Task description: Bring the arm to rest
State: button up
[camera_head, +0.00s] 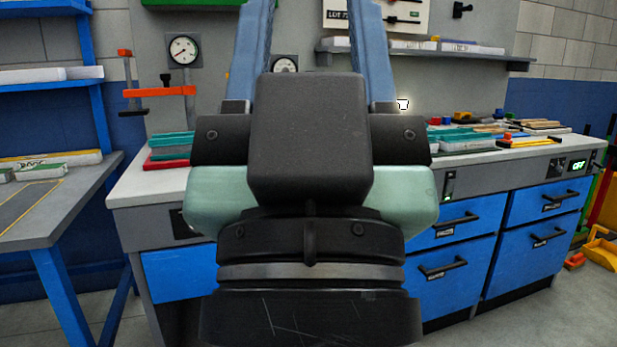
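My gripper (312,14) fills the middle of the head view, seen from behind, with its black and pale green body toward me. Its two blue-grey fingers point up and stand well apart, one on each side, so it is open. Their tips reach the top edge of the picture. What lies directly behind the body is hidden.
A shelf (420,52) juts from the back panel. A grey side table (40,205) stands left.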

notch_tip(320, 180, up, 35)
jog(key=p, duration=3.2)
jog(key=shift+p, duration=0.4)
jog(key=shift+w+a+f, duration=0.1)
